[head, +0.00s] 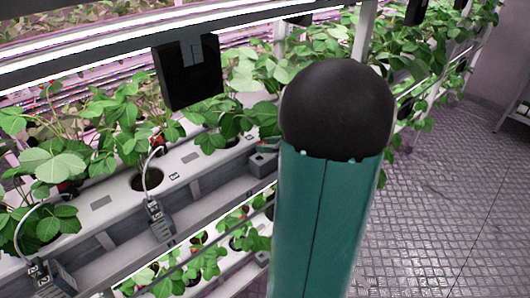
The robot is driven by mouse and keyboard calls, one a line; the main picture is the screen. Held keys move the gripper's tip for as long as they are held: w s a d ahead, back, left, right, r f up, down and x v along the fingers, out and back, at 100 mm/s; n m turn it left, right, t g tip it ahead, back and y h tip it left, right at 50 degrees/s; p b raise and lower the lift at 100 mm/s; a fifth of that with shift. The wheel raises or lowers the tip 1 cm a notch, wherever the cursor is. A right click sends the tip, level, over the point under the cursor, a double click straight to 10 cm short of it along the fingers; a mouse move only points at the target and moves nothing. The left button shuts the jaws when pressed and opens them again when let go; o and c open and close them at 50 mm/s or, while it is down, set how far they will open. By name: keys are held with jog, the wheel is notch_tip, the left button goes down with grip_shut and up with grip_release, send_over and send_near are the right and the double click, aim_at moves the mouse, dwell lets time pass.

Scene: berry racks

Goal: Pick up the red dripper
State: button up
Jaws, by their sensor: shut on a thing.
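My gripper is not in this view; my teal arm link with a black rounded end fills the centre right and hides part of the rack behind it. No red dripper can be made out for certain. A small red spot (158,141) shows among leaves near the upper end of a thin pale tube (147,176). Another red spot (65,186) shows near a second tube at the left. Both are too small to tell whether they are drippers or berries.
A white planting gutter (105,203) with a round dark hole (147,180) runs along the rack. Grey boxes (160,221) are on its front side. A black panel (187,73) hangs from the lit upper bar.

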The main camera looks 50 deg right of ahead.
jog(key=w+r+v, duration=0.1)
jog(key=r+v, duration=0.1)
jog(key=v, duration=1.3)
jog(key=shift+s+a+r, duration=0.2)
jog(key=shift+r, duration=0.2)
jog(key=shift+s, duration=0.1)
